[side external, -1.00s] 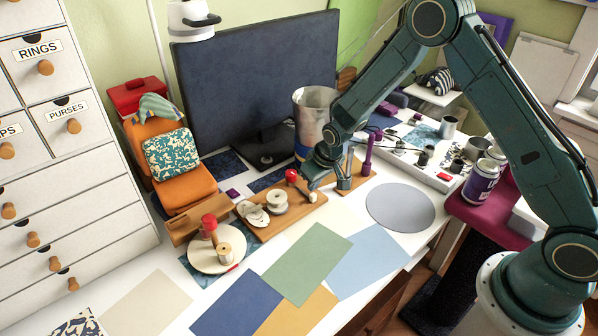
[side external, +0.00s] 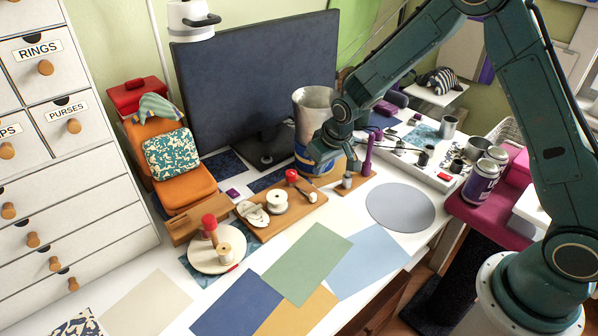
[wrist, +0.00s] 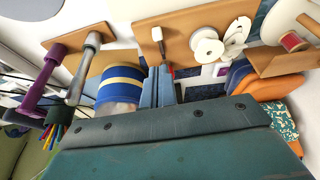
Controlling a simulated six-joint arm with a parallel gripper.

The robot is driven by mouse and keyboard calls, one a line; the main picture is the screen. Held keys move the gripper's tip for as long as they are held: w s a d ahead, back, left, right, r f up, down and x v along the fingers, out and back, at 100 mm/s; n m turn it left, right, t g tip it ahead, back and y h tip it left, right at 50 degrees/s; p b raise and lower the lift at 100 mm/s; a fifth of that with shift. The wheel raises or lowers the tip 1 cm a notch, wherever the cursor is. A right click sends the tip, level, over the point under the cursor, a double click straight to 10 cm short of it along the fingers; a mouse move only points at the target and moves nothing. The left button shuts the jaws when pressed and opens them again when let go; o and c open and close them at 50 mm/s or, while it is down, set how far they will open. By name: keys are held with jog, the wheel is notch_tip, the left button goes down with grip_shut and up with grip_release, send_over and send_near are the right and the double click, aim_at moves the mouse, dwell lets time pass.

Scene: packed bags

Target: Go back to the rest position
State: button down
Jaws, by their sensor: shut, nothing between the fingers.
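My gripper (side external: 319,168) hangs in the air above the back right end of a wooden board (side external: 279,222), close to the large metal pot (side external: 314,112) behind it. In the wrist view the two blue-grey fingers (wrist: 158,88) are together with nothing held. The board carries a white spool (side external: 277,201), flat white pieces (side external: 252,213) and a red-topped tool (side external: 292,177). The fingers look clear of these things. Part of the pot is hidden behind my gripper in the side view.
A second small board (side external: 352,184) with a purple post (side external: 368,155) stands just right of my gripper. A dark monitor (side external: 255,85) rises behind. A round grey mat (side external: 400,206) and coloured sheets (side external: 306,262) lie flat in front. A purple can (side external: 481,182) stands at right.

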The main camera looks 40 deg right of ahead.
jog(key=shift+r, duration=0.1)
jog(key=s+d+f+v, duration=0.1)
jog(key=s+v, duration=0.1)
jog(key=v, duration=0.9)
jog(key=s+f+v, duration=0.1)
jog(key=s+v, duration=0.2)
jog(key=v, duration=0.7)
jog(key=s+r, duration=0.3)
jog(key=s, duration=0.7)
jog(key=s+r+t, duration=0.1)
jog(key=s+r, duration=0.2)
jog(key=s, duration=0.6)
jog(key=shift+s+d+r+t, duration=0.3)
jog(key=shift+s+d+r, duration=0.05)
jog(key=shift+s+d, duration=0.05)
